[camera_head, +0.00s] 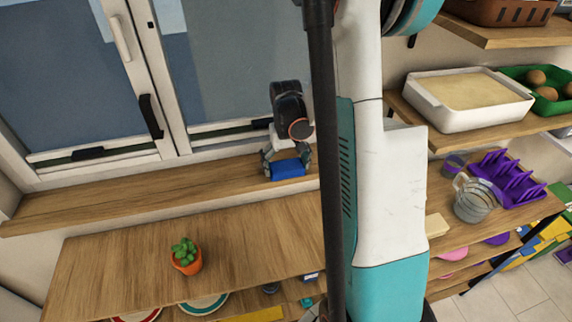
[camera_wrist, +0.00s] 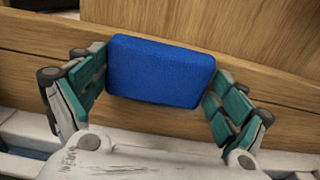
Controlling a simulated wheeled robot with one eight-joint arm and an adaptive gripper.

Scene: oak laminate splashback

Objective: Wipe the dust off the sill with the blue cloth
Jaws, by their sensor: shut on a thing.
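The blue cloth (camera_head: 288,168) is a thick folded pad at the wooden window sill (camera_head: 120,194). My gripper (camera_head: 287,160) is shut on it, one finger at each end. In the wrist view the cloth (camera_wrist: 162,71) fills the space between the teal fingers of my gripper (camera_wrist: 158,85). The cloth is at the sill surface; I cannot tell whether it presses on it. I make out no dust on the visible part of the sill. The sill's right end is hidden behind my arm and column.
A potted cactus (camera_head: 187,258) stands on the wooden counter (camera_head: 110,260) below the sill. Window handles (camera_head: 150,116) stick out above the sill. Shelves at the right hold a white dish (camera_head: 468,100), a glass jug (camera_head: 473,203) and a purple rack (camera_head: 508,178). The sill left of my gripper is clear.

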